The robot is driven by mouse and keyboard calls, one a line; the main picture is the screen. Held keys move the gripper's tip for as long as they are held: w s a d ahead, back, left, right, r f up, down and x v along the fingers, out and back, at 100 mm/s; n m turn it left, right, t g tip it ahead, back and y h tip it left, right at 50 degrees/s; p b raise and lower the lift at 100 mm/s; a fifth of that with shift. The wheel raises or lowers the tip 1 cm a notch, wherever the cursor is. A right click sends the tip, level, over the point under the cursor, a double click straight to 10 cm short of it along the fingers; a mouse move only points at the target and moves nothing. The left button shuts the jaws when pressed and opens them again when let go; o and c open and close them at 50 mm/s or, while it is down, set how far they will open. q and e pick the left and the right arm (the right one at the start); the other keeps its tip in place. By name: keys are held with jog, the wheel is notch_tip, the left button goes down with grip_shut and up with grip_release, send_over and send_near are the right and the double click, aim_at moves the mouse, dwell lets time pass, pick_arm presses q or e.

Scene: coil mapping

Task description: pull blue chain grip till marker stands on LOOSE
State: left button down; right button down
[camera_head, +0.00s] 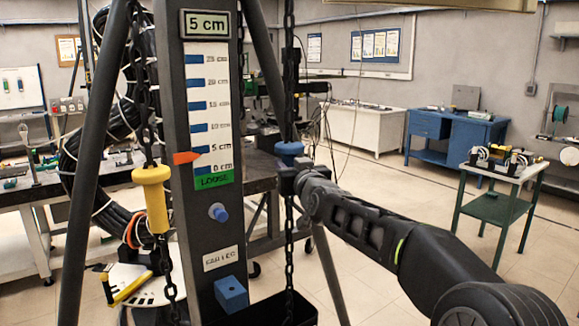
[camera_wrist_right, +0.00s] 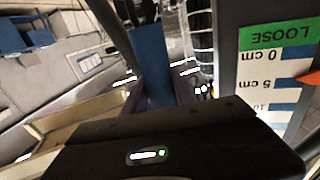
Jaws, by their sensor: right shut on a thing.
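The blue chain grip (camera_head: 290,149) hangs on the right chain beside the dark post. My right gripper (camera_head: 288,172) is shut on it, and the blue grip also shows between the fingers in the right wrist view (camera_wrist_right: 151,62). The orange marker (camera_head: 184,157) points at the scale (camera_head: 208,108) close to the 5 cm mark, above 0 cm. The green LOOSE label (camera_head: 214,181) sits below the 0 cm mark, and shows upside down in the wrist view (camera_wrist_right: 280,36). My left gripper is not in view.
A yellow grip (camera_head: 153,197) hangs on the left chain. The post carries a blue knob (camera_head: 218,212) and a blue block (camera_head: 231,294). Dark tripod legs flank it. A black coil (camera_head: 95,170) hangs behind. A green cart (camera_head: 498,190) stands right, with open floor before it.

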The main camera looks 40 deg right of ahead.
notch_tip(320, 180, down, 20)
jog(key=b, duration=1.9)
jog(key=c, duration=1)
grip_release()
jog(key=shift+r, duration=0.15)
jog(key=b+v, duration=0.1)
jog(key=v, duration=0.6)
jog(key=shift+s+a, duration=0.15)
jog(key=shift+s, duration=0.25)
